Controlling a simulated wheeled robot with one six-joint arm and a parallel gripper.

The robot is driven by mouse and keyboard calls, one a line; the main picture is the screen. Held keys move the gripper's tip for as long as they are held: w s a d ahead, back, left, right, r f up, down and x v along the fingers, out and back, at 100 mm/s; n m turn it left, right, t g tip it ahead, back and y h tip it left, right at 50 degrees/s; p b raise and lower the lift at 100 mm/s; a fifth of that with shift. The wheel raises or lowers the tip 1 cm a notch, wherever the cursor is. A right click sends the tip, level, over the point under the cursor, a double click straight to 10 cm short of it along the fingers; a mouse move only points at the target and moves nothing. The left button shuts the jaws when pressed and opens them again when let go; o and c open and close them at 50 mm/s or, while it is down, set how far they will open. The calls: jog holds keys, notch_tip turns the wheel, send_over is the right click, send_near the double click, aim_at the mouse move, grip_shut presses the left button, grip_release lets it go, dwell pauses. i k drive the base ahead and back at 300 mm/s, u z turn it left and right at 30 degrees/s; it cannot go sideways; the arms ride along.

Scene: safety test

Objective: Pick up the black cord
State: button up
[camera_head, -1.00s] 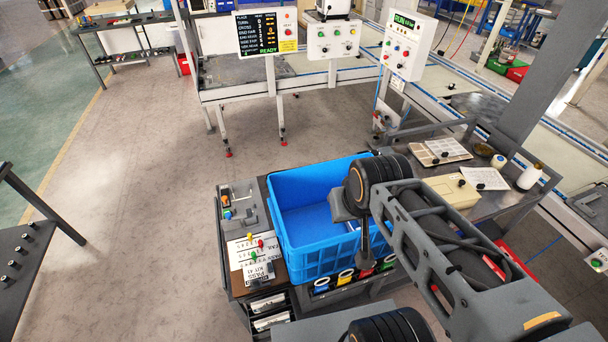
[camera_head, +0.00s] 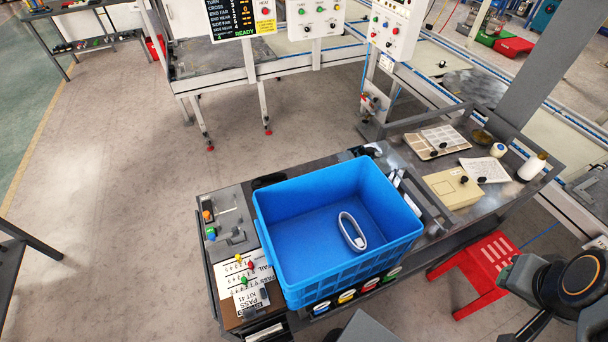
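A dark, flat, rounded object (camera_head: 268,181) lies on the workbench just behind the crate's back left corner. It may be a coiled black cord, but it is too small to be sure. My arm is at the lower right edge, well to the right of the crate. Its end, my gripper (camera_head: 528,328), is dark and partly cut off by the frame, so its fingers cannot be made out.
A red stool (camera_head: 478,268) stands between the crate's bench and my arm. A beige box (camera_head: 453,189), trays (camera_head: 437,142) and a white bottle (camera_head: 531,167) stand on the bench to the right. Cards (camera_head: 240,285) lie left of the crate.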

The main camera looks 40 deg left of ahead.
aim_at(256, 184)
jog(key=z, duration=0.1)
jog(key=k, duration=0.9)
jog(key=u, duration=2.3)
jog(key=k, duration=0.9)
jog(key=u, duration=1.85)
jog(key=i, duration=0.2)
jog(key=z, duration=1.05)
jog(key=i, duration=2.45)
jog(key=z, duration=0.8)
jog(key=i, duration=2.3)
jog(key=z, duration=1.05)
jog(key=i, duration=1.45)
jog(key=z, duration=1)
